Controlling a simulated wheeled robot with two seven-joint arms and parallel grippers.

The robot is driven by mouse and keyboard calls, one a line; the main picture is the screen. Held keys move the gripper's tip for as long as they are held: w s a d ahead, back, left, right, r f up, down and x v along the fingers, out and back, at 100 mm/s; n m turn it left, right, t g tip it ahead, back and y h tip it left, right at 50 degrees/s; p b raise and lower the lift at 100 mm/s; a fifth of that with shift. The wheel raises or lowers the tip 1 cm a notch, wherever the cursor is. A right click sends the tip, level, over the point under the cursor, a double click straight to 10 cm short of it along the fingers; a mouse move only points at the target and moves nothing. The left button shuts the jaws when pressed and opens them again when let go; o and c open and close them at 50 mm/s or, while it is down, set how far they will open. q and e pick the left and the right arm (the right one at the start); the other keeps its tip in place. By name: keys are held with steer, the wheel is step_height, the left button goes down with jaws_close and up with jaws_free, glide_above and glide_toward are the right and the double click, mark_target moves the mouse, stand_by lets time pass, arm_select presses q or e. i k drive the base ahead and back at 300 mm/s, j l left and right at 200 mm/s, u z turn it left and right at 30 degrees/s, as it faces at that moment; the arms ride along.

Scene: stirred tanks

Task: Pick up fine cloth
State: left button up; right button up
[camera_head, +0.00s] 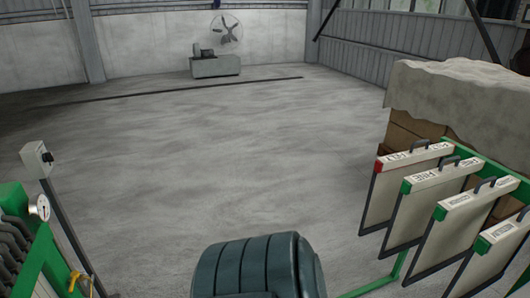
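Several pale cloth panels hang side by side in a green rack (512,178) at the right. Each has a dark handle and a printed label on its top bar. The second panel from the far end has green corners, and its label seems to read FINE, so I take it as the fine cloth (408,220). The farthest panel (384,195) has a red corner. The nearer labels are hard to read. The panels partly overlap one another. Neither of my grippers is in view.
A dark teal ribbed rounded object (258,268) is at the bottom centre. A green machine with a gauge (41,208) and a post with a grey box (37,158) stand at left. A large heaped load (455,95) is behind the rack. The middle floor (220,165) is clear.

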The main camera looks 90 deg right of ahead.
mark_target(411, 216)
steer(key=z, duration=4)
